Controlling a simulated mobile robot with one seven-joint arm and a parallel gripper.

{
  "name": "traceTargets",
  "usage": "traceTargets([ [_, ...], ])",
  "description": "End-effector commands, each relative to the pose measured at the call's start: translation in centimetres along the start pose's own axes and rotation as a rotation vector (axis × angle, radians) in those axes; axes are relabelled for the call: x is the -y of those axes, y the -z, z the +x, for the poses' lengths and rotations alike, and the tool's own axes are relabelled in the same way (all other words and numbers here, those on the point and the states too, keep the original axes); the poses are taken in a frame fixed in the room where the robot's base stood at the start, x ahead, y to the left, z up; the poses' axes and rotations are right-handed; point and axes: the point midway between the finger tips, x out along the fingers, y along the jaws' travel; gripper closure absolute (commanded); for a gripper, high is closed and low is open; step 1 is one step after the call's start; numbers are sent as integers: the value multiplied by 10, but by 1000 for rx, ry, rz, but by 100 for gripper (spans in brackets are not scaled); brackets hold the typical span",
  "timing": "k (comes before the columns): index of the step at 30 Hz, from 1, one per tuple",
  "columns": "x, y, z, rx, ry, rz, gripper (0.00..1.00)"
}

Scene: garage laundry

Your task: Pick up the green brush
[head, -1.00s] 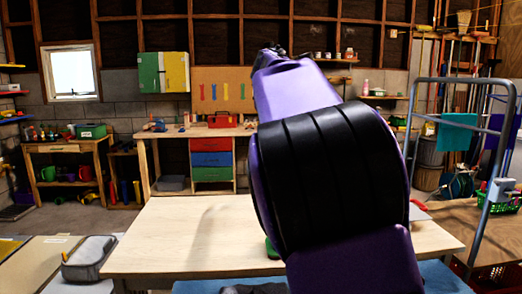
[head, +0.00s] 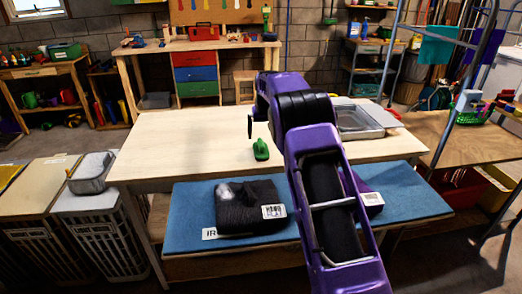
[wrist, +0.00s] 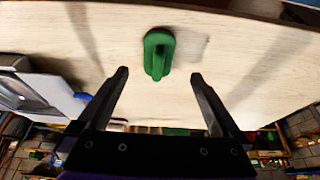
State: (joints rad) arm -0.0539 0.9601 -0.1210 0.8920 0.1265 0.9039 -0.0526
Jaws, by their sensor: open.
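The green brush (head: 261,150) lies on the pale wooden table (head: 190,140), near its front edge. In the wrist view the brush (wrist: 158,54) shows its handle side, a little beyond the fingertips and roughly centred between them. My gripper (wrist: 158,76) is open and empty, with its two dark fingers apart. In the head view a dark finger of my gripper (head: 250,126) shows above the table, just left of and above the brush. The rest of the gripper is hidden behind my arm.
A grey tray (head: 358,122) sits on the table's right side. Dark folded cloth (head: 248,205) lies on a blue ironing surface (head: 410,190) in front and lower. Hampers with a grey case (head: 92,172) stand at left. The table's left half is bare.

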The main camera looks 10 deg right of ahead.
Motion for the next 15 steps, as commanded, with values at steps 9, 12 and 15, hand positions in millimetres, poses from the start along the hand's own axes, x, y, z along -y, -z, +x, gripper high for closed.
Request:
traceTargets([
  [9, 0, 0, 49, -1, -1, -1, 0],
  [12, 0, 0, 54, -1, -1, -2, 0],
  [15, -1, 0, 62, -1, -2, -2, 0],
])
